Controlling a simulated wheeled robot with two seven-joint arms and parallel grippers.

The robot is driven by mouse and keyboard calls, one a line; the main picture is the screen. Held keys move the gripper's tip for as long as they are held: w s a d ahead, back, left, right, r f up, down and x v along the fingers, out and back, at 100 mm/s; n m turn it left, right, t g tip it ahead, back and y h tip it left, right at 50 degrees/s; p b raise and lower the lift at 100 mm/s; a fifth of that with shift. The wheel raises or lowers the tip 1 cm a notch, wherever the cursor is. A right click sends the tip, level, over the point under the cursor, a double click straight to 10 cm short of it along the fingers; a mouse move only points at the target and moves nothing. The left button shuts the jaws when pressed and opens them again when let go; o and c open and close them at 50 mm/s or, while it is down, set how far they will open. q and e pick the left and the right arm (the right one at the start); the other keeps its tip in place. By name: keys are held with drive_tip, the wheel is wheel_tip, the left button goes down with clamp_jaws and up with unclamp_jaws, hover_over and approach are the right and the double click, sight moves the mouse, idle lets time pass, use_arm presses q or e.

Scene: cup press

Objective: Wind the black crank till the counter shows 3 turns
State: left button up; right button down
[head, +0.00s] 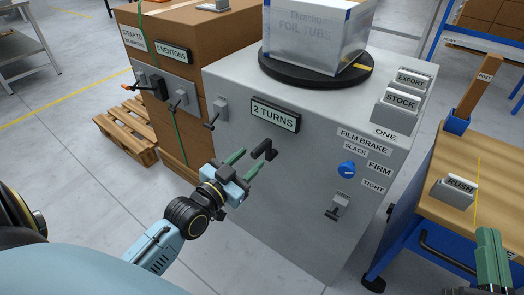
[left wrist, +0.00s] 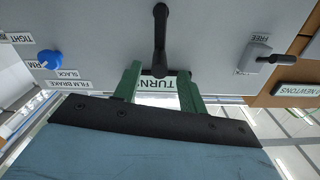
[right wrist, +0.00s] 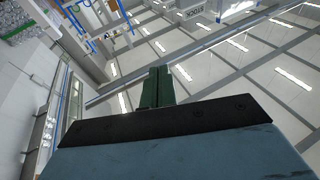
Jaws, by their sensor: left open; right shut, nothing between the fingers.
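The black crank (head: 264,150) sits on the front of the grey cabinet (head: 290,205), below a counter plate (head: 275,115) that reads "2 TURNS". My left gripper (head: 247,164) is open at the crank. In the left wrist view the crank (left wrist: 160,38) reaches toward the fingers (left wrist: 157,85), and its handle end appears between their tips. I cannot tell whether they touch it. The counter plate is partly hidden behind the fingers there. My right gripper (head: 491,258) is at the lower right, away from the cabinet; the right wrist view shows its fingers (right wrist: 157,88) shut and empty.
A blue film brake knob (head: 347,169) and a small lever (head: 338,207) are right of the crank; another lever (head: 217,113) is left. A box of foil tubs (head: 313,38) stands on a black turntable (head: 290,73). A wooden bench (head: 480,165) stands at right.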

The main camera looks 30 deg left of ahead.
sight(268, 143)
use_arm(q)
drive_tip(key=w+b, duration=0.1)
drive_tip(key=w, duration=0.3)
drive_tip(key=shift+w+d+b, duration=0.15)
drive_tip(key=shift+w+b, duration=0.15)
drive_tip(key=shift+w+d, duration=0.1)
drive_tip(key=shift+w, duration=0.8)
use_arm(e)
drive_tip(key=shift+s+d+r+t+y, duration=0.1)
drive_tip(key=shift+s+r+t+y, duration=0.1)
drive_tip(key=shift+s+r+t, duration=0.4)
drive_tip(key=shift+s+a+r+t+y, duration=0.1)
drive_tip(key=shift+s+r+t+y, duration=0.1)
drive_tip(key=shift+r+t, duration=0.7)
drive_tip(key=shift+s+d+r+t+y, duration=0.1)
drive_tip(key=shift+s+r+t+y, duration=0.2)
drive_tip(key=shift+r+t, duration=0.45)
use_arm(q)
clamp_jaws()
